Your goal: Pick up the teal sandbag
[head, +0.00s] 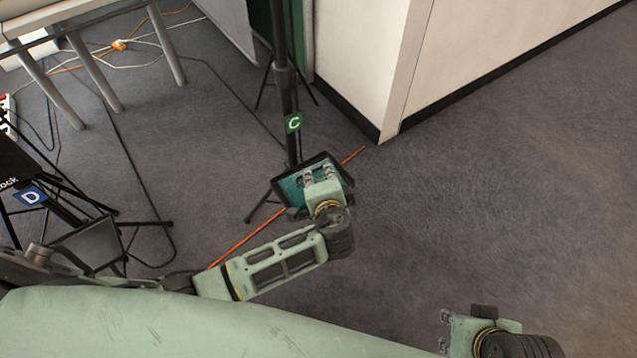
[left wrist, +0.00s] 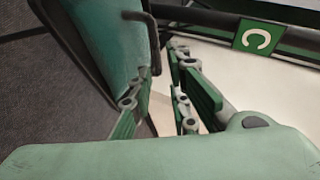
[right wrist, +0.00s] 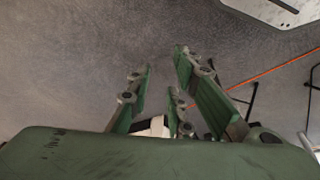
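The teal sandbag (head: 290,188), with black edges, is at the foot of the black stand marked C. It fills the upper left of the left wrist view (left wrist: 98,35), and a thin black strap or handle (left wrist: 150,30) shows along its right side. My left gripper (head: 318,171) is over the sandbag and hides part of it. Its fingers (left wrist: 161,75) are apart, close to the strap end. I cannot tell whether they touch it. My right gripper (head: 443,330) is open and empty at the lower right, away from the sandbag.
The stand's pole (head: 285,90) with its green C sign (head: 293,123) rises behind the sandbag. An orange cable (head: 250,237) runs across the floor. A white wall block (head: 365,60) stands behind. Stand D (head: 30,196) is left. The floor at right is clear.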

